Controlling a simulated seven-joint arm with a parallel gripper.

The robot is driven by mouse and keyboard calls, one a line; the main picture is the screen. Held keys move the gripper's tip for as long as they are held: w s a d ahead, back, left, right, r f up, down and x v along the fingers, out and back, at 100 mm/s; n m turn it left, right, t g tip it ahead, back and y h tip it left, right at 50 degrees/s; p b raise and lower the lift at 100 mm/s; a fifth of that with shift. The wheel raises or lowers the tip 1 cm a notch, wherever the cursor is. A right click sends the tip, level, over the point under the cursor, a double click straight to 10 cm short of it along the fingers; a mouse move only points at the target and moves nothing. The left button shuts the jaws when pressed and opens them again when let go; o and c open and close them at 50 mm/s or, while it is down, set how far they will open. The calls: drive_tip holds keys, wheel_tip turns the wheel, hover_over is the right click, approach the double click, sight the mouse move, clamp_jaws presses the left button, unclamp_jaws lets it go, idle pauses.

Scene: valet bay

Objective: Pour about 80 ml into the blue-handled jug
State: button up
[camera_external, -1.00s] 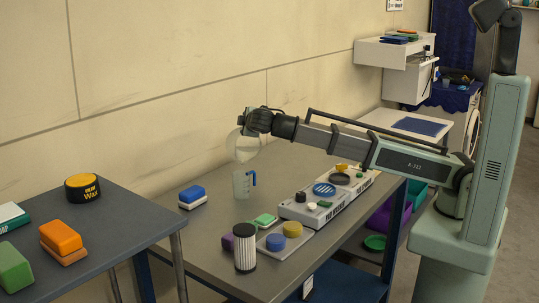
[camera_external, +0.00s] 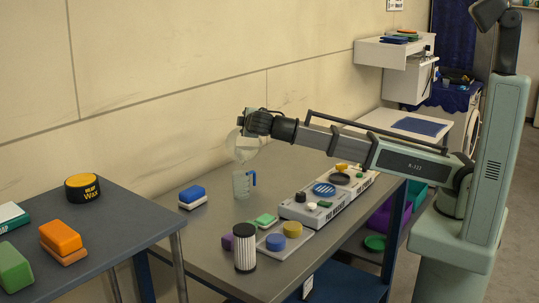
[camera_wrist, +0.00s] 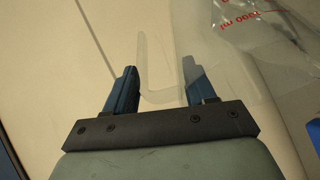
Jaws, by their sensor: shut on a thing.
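The blue-handled jug (camera_external: 242,187) is a small clear jug standing upright on the grey bench, its blue handle facing right. The liquid level in it is too small to tell. My gripper (camera_external: 250,124) is above it, shut on the clear handle of a larger transparent vessel (camera_external: 246,150). This vessel is tilted, with its lower end just over the jug's mouth. In the wrist view my gripper (camera_wrist: 155,85) has its two blue fingers around the handle. No stream can be made out clearly.
A blue-and-white sponge (camera_external: 192,197) lies left of the jug. A green block (camera_external: 265,220), a tray with blue and yellow pucks (camera_external: 305,236), a striped cylinder (camera_external: 245,250) and a grey unit with round tops (camera_external: 312,208) stand in front and right. The wall is close behind.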

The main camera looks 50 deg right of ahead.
drive_tip(key=shift+s+a+r+t+h+p, duration=0.2)
drive_tip(key=shift+s+a+p, duration=0.1)
drive_tip(key=shift+a, duration=0.2)
drive_tip(key=shift+s+a+r+t+h+p, duration=0.1)
drive_tip(key=shift+s+a+t+p, duration=0.15)
drive_tip(key=shift+a, duration=0.2)
idle(1.5)
drive_tip(key=d, duration=0.1)
drive_tip(key=w+d+f+g+y, duration=0.2)
drive_tip(key=d, duration=0.1)
drive_tip(key=shift+w+m, duration=0.2)
drive_tip(key=shift+m, duration=0.2)
drive_tip(key=shift+w+d+f+g+y, duration=0.25)
drive_tip(key=shift+d+f+g+y, duration=0.2)
drive_tip(key=shift+f+g+y, duration=0.15)
drive_tip(key=shift+w+d, duration=0.1)
drive_tip(key=shift+d, duration=0.15)
idle(1.2)
